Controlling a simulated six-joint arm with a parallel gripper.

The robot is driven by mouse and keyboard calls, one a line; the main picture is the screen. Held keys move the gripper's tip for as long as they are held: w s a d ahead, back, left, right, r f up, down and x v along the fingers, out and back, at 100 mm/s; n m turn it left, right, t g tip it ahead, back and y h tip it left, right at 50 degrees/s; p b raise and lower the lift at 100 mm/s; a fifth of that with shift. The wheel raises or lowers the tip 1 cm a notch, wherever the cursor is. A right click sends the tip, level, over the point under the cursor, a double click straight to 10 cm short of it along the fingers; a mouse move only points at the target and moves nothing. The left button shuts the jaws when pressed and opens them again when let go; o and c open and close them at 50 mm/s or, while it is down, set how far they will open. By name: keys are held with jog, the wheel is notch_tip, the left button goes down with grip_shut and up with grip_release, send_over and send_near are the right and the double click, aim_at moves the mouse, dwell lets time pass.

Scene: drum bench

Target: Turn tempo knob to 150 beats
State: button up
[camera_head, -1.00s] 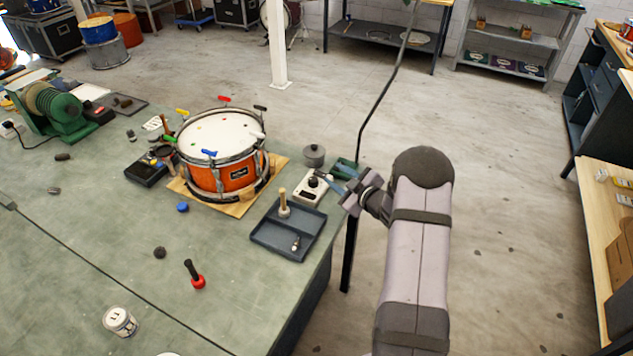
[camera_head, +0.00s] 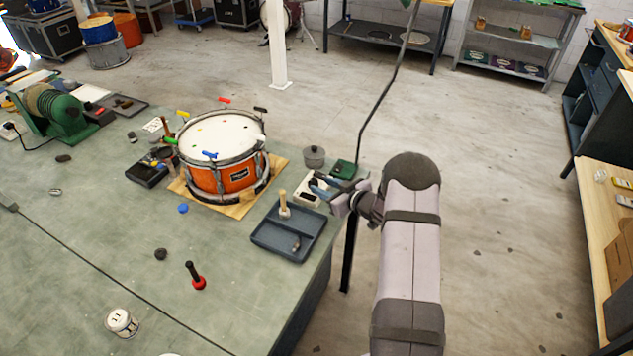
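The tempo device is a small cream box (camera_head: 307,200) at the right edge of the green bench, behind the dark tray. Its knob is hidden by my gripper in this view, and its scale cannot be read. My gripper (camera_head: 316,187) is over the box from the right, with its blue-grey fingers reaching down and left onto or just above the box top. Whether the fingers touch the knob, and whether they are apart or closed, is too small to tell.
A dark tray (camera_head: 262,241) with a wooden-handled tool (camera_head: 284,203) stands in front of the box. A grey lidded pot (camera_head: 314,156) and a dark green box (camera_head: 343,169) stand behind. An orange drum (camera_head: 236,178) is to the left. Open floor lies right.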

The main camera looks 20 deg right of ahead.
aim_at(314, 182)
jog(key=shift+p+x, duration=0.55)
jog(key=shift+x, duration=1.75)
jog(key=c, duration=0.8)
